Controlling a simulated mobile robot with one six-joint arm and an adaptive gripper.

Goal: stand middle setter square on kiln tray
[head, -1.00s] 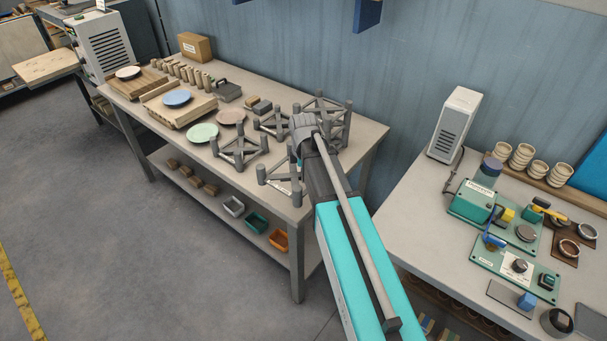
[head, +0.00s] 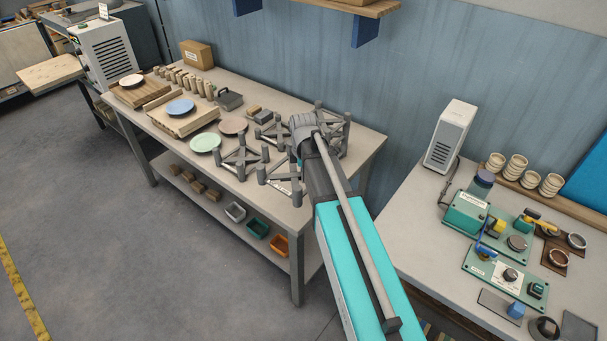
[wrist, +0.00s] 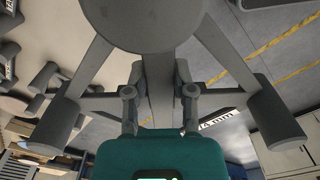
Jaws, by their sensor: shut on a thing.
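A grey setter (head: 279,178), a cross frame with upright posts, is in my gripper (wrist: 160,105). In the wrist view the held setter (wrist: 60,125) fills the upper part, with the fingers shut on its middle. In the head view my gripper is mostly hidden behind my arm, and the held setter is over or beside the table's front right edge; its height above the table is unclear. Other grey setters stand on the table: one at left (head: 240,157), one behind (head: 270,131) and a taller one at right (head: 333,125). I cannot tell which surface is the kiln tray.
The table (head: 355,137) also holds plates (head: 205,142), wooden boards (head: 183,121) and several small cylinders. A pale slab (head: 50,75) juts out beside a white vented unit (head: 104,55) at far left. A second bench (head: 420,220) with devices is at right. Floor in front is clear.

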